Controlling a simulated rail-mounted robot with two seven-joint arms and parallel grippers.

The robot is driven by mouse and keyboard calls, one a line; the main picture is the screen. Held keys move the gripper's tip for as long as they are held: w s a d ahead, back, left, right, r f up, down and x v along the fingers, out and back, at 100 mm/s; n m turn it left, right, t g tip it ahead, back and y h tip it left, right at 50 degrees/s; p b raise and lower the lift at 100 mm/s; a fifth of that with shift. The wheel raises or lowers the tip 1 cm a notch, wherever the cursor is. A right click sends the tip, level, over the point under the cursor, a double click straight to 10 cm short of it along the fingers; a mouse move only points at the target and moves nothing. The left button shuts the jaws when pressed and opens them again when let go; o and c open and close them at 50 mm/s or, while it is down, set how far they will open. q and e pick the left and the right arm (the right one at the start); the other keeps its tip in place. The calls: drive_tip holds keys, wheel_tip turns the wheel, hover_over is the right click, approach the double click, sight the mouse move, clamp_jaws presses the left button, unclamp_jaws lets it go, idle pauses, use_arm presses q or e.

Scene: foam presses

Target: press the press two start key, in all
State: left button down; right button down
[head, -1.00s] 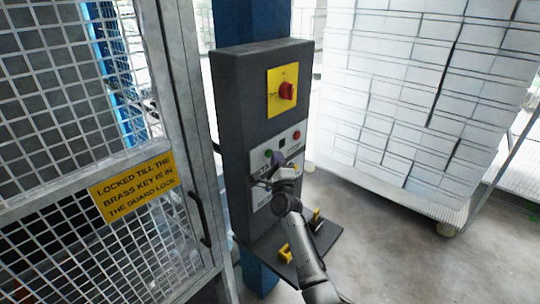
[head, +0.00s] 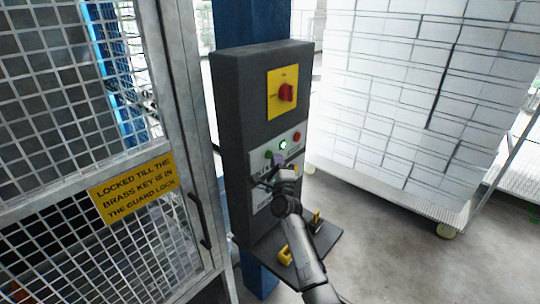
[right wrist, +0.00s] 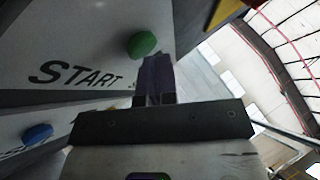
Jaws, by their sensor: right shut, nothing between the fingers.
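The dark control box (head: 262,120) stands on a blue post in the head view. On its light panel are a green start key (head: 267,154), a lit green lamp (head: 283,144) and a red button (head: 297,136). In the right wrist view the green key (right wrist: 142,44) stands beside black START lettering. My right gripper (head: 277,160) is shut and empty, just in front of the panel; its fingertips (right wrist: 156,58) show close to the green key. I cannot tell whether they touch it. My left gripper is not in view.
A red rotary switch (head: 287,92) on a yellow plate is above the panel. A shelf (head: 318,246) with yellow pieces juts out below. A mesh guard gate (head: 130,230) with a yellow sign is at left. A cart of white blocks (head: 415,90) stands at right. A blue button (right wrist: 37,133) shows in the wrist view.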

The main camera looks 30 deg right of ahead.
drive_tip(key=shift+s+d, duration=0.15)
drive_tip(key=shift+s, duration=0.4)
drive_tip(key=shift+s+p, duration=0.1)
drive_tip(key=shift+p, duration=0.25)
drive_tip(key=s+p, duration=0.1)
drive_tip(key=s, duration=0.1)
drive_tip(key=s+d+p, duration=0.1)
drive_tip(key=s, duration=0.1)
drive_tip(key=shift+s+d+p, duration=0.15)
drive_tip(key=shift+s+p, duration=0.2)
drive_tip(key=shift+p, duration=0.05)
idle(0.4)
